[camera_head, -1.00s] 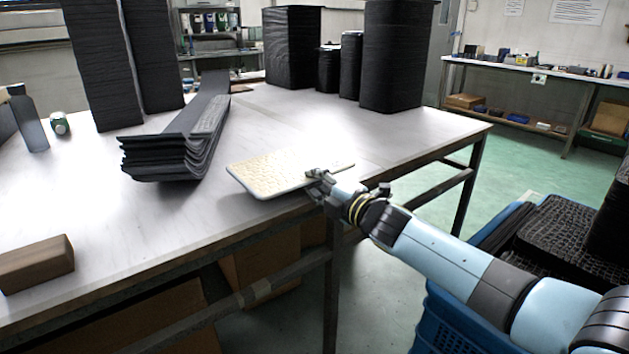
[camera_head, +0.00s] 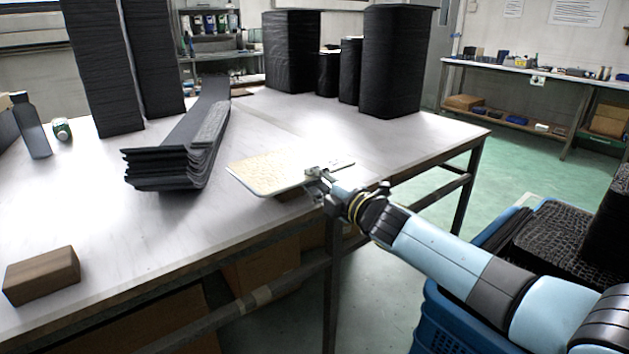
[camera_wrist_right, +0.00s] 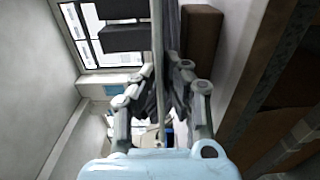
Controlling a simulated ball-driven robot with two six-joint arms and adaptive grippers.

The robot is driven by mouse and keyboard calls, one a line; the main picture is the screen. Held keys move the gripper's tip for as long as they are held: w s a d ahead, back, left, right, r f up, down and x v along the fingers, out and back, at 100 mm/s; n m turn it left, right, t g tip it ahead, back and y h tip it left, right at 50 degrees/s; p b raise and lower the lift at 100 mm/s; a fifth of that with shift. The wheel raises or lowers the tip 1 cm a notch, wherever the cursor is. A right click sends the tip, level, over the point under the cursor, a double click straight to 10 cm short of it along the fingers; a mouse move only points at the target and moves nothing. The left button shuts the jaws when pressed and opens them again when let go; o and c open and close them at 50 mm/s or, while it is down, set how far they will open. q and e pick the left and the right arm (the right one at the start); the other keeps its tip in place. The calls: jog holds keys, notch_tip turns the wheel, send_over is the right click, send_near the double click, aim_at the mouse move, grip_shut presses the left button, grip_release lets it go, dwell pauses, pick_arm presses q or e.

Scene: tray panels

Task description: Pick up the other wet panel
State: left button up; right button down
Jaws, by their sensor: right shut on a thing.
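A flat cream panel (camera_head: 270,172) is over the front edge area of the white worktable. My right gripper (camera_head: 315,175) is shut on its near right side, its arm reaching in from the lower right. The panel seems slightly above the tabletop, with a dark patch under its near edge. In the right wrist view the panel (camera_wrist_right: 157,50) shows edge-on as a thin strip between the fingers of my right gripper (camera_wrist_right: 160,95). My left gripper is not in view.
On the table (camera_head: 120,240) stand a pile of curved dark panels (camera_head: 165,165), tall black stacks (camera_head: 393,60), a brown block (camera_head: 41,276), a bottle (camera_head: 32,130) and a can (camera_head: 62,130). A blue crate (camera_head: 450,325) with black textured pieces stands at the lower right.

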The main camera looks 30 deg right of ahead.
jog(key=shift+f, duration=0.15)
jog(key=s+r+b, duration=0.4)
jog(key=s, duration=0.4)
jog(key=shift+d+b, duration=0.3)
jog(key=shift+b, duration=0.05)
